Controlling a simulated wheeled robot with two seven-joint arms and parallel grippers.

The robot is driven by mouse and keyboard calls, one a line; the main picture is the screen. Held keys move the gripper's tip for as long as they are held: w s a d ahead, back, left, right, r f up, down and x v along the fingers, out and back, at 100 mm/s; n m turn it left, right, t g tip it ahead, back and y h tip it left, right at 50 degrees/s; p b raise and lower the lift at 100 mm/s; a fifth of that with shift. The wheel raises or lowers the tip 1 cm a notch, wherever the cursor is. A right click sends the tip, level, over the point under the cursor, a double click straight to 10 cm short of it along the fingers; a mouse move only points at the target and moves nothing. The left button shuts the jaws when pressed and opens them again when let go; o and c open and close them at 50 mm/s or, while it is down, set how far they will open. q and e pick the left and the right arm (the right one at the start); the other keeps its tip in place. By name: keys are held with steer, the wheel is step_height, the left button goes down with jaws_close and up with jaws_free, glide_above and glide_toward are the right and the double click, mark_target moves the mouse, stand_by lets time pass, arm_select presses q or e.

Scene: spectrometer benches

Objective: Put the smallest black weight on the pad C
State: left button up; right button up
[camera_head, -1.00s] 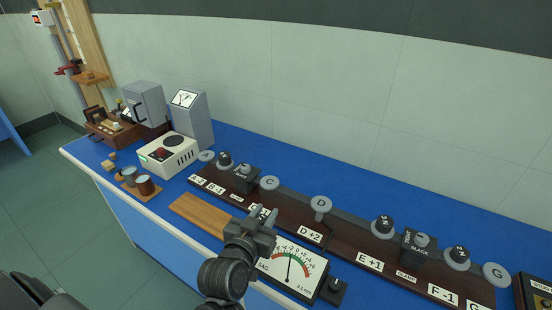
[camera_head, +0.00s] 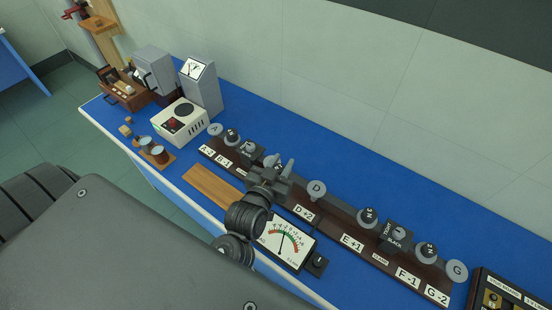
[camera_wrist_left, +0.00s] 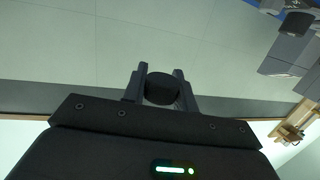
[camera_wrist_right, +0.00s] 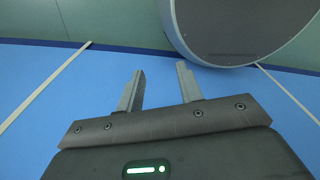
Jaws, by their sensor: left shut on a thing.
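My left gripper (camera_head: 279,163) is shut on a small black cylindrical weight (camera_wrist_left: 163,88), which shows between its fingers in the left wrist view. In the head view this gripper is in front of the grey round pad C, which it mostly covers; I cannot tell the height above it. The dark beam (camera_head: 335,217) carries a row of lettered pads. Pad D (camera_head: 316,188) is bare, to the right of the gripper. My right gripper (camera_wrist_right: 158,88) is open and empty in the right wrist view; it is outside the head view.
Upright blocks stand between pads, one (camera_head: 398,236) between E and F. A dial meter (camera_head: 287,243) and a wooden board (camera_head: 212,187) lie in front. The blue bench (camera_head: 330,150) behind the beam is clear.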

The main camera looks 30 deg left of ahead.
arm_select(q)
steer(key=w+a+f+b, duration=0.1)
steer(key=w+b, duration=0.1)
steer(key=w+a+f+b, duration=0.2)
steer(key=b, duration=0.1)
steer(key=w+a+f+b, duration=0.2)
steer(key=w+b, duration=0.1)
steer(key=shift+a+f, duration=0.2)
steer(key=f+b, duration=0.1)
steer(key=w+a+f+b, duration=0.1)
steer(key=b, duration=0.1)
steer(key=w+f+b, duration=0.1)
steer(key=shift+a, duration=0.2)
steer(key=shift+w+a+f+b, duration=0.3)
steer(key=shift+w+b, duration=0.05)
steer(key=shift+b, duration=0.5)
steer(key=shift+w, duration=0.1)
steer(key=shift+a+f+b, duration=0.15)
steer(key=shift+f+b, duration=0.2)
steer(key=shift+b, duration=0.1)
steer(key=f+b, duration=0.3)
steer(key=b, duration=0.1)
steer(key=shift+w+f, duration=0.15)
steer(key=shift+w, duration=0.05)
steer(key=shift+r, duration=0.2)
